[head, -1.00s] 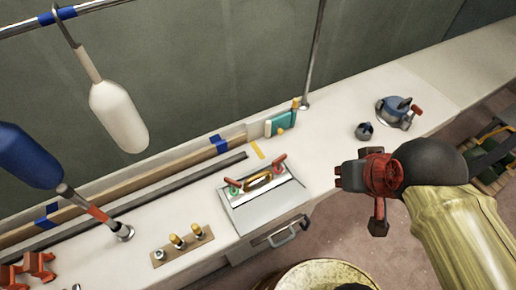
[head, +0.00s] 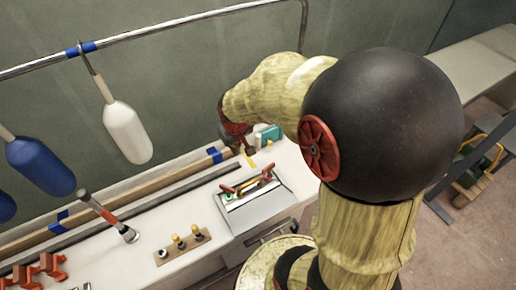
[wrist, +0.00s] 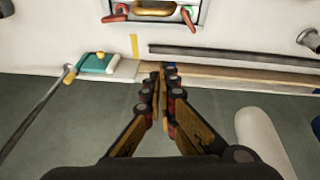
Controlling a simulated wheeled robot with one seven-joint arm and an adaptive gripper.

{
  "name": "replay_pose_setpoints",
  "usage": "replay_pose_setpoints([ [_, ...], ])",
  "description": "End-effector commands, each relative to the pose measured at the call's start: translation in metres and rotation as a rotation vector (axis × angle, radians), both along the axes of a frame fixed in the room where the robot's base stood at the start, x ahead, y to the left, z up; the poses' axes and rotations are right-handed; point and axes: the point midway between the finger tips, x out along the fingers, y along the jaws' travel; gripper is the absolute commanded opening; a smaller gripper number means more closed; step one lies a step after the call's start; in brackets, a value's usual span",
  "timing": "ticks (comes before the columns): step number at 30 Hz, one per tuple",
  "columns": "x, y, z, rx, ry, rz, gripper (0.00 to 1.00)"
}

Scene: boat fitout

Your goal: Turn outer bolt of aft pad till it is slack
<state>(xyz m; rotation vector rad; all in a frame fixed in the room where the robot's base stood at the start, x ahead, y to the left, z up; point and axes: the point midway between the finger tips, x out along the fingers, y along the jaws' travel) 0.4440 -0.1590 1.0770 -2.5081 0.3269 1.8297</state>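No part is marked as the aft pad, and I cannot tell which bolt is its outer one. A teal block (head: 267,135) with a yellow-topped piece stands by the wall; it also shows in the wrist view (wrist: 97,63). A brown plate (head: 166,254) with yellow-capped pegs (head: 179,241) and a metal fitting lies on the bench. My gripper (head: 246,150) is over the back of the bench, just left of the teal block in the head view. In the wrist view its fingertips (wrist: 162,68) are together, with nothing seen between them. My arm hides part of the bench's right side.
A metal case (head: 262,210) with red handles stands on the bench front. White (head: 127,133) and blue (head: 42,166) fenders hang from the rail (head: 150,45). A dark bar (head: 140,212) lies along the bench. A post (wrist: 38,112) rises beside the teal block.

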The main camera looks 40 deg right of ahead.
Motion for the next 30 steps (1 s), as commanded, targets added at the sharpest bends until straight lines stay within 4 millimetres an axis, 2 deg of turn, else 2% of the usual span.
replay_pose_setpoints([
  [1,0.002,-0.020,-0.015,0.005,0.032,-0.023,0.00],
  [3,0.004,-0.045,-0.041,0.006,0.056,-0.040,0.00],
  [6,0.001,-0.072,-0.077,0.012,0.083,-0.063,0.00],
  [10,-0.007,-0.094,-0.111,0.020,0.104,-0.079,0.00],
  [15,-0.013,-0.105,-0.134,0.026,0.113,-0.088,0.00],
  [23,-0.012,-0.107,-0.148,0.026,0.113,-0.088,0.00],
  [30,-0.009,-0.110,-0.170,0.026,0.114,-0.088,0.00],
])
